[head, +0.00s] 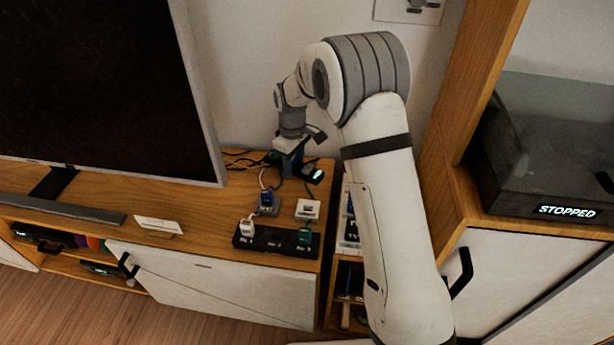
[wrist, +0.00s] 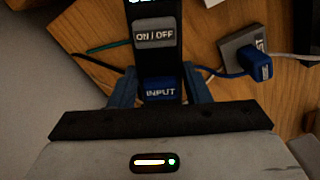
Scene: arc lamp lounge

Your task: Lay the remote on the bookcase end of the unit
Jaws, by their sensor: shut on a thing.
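The remote (wrist: 156,60) is a black bar with a grey ON/OFF button and a blue INPUT button. My gripper (wrist: 160,90) is shut on it, with a blue finger at each side near the INPUT button. In the head view my gripper (head: 292,164) points down over the right end of the wooden TV unit (head: 225,185), the end beside the narrow bookcase (head: 346,272). The remote (head: 314,175) shows there as a dark shape with a pale lit patch. I cannot tell whether it touches the wood.
A black power strip (head: 268,241) with plugs lies at the unit's front right, with adapters and cables behind it. A grey adapter with a blue plug (wrist: 258,68) sits right of the remote. A TV (head: 100,85) stands left; a cabinet with a "STOPPED" display (head: 566,211) is right.

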